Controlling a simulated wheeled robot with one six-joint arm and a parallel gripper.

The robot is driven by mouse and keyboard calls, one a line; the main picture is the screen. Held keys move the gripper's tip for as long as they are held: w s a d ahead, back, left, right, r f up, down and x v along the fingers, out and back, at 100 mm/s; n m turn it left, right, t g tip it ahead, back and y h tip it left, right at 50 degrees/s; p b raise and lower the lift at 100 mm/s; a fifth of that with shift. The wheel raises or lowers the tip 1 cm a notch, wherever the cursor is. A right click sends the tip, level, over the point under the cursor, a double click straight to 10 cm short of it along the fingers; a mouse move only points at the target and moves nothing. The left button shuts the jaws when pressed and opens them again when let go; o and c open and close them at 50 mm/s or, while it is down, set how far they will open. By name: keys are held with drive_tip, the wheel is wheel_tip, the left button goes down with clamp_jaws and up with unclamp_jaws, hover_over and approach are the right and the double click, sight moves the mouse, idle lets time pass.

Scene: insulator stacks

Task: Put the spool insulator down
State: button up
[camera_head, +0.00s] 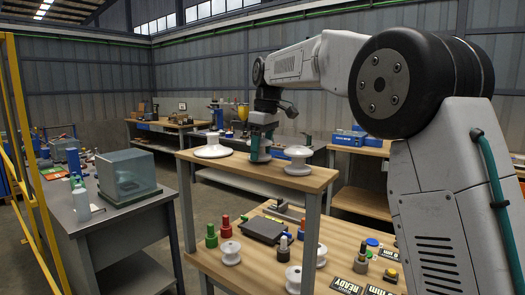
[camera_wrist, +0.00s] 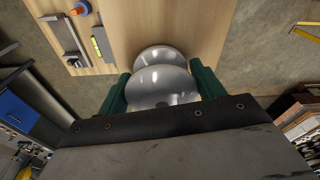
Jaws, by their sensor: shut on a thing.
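My gripper (camera_head: 261,147) is over the upper wooden shelf in the head view, its green fingers pointing down. In the wrist view my gripper (camera_wrist: 160,92) is shut on a glossy white spool insulator (camera_wrist: 162,88), one finger on each side; two round flanges show, one behind the other. In the head view the fingers mostly hide the held piece, and I cannot tell whether it touches the shelf. Another white spool-shaped insulator (camera_head: 298,161) stands upright on the shelf, right of my gripper. A wide white disc insulator (camera_head: 213,148) sits to the left.
The upper shelf (camera_head: 253,174) has bare wood along its front. The lower bench (camera_head: 225,262) holds a dark case (camera_head: 263,229), white spools (camera_head: 230,252) and small coloured parts. A grey table (camera_head: 110,222) with a clear box (camera_head: 127,176) stands left.

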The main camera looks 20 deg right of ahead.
drive_tip(key=shift+f, duration=0.3)
drive_tip(key=shift+f, duration=0.1)
drive_tip(key=o, duration=1.4)
drive_tip(key=shift+c, duration=0.2)
